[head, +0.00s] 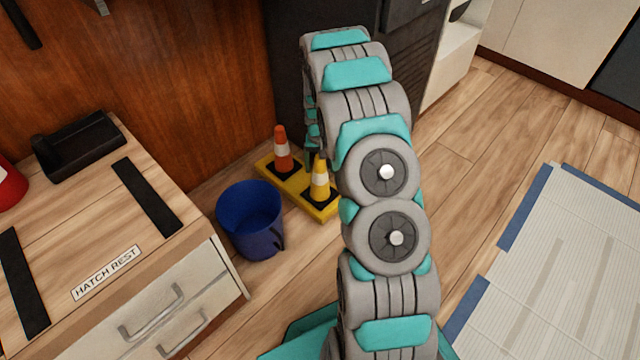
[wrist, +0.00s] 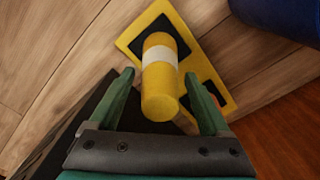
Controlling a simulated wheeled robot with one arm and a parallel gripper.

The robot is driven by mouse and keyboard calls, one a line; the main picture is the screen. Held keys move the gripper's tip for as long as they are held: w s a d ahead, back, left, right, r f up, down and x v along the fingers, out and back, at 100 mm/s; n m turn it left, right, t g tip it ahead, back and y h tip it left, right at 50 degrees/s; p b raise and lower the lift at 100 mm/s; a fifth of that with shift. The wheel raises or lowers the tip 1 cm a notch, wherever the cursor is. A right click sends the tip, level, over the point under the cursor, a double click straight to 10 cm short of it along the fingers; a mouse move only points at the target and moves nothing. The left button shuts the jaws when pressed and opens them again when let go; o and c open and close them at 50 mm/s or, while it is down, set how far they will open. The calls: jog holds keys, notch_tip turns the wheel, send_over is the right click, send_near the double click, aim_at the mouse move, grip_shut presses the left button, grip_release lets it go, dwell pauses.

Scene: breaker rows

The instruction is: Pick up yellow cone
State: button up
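The yellow cone (head: 320,180) with a white band stands on a black square of a yellow base board on the floor. It also shows in the wrist view (wrist: 160,95), with its top towards my gripper. My gripper (wrist: 163,82) is open, with one green finger on each side of the cone. Gaps show between the fingers and the cone, and I cannot tell any contact. The yellow base board (head: 262,165) shows beneath the cone, also in the wrist view (wrist: 155,12).
An orange cone (head: 281,150) stands on the same board, left of the yellow one. A blue bucket (head: 250,220) stands close by, in front of the board. A wooden drawer cabinet (head: 190,290) is at the left. A dark cabinet (head: 285,60) stands behind.

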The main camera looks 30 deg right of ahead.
grip_shut()
dwell(0.4)
dwell(0.4)
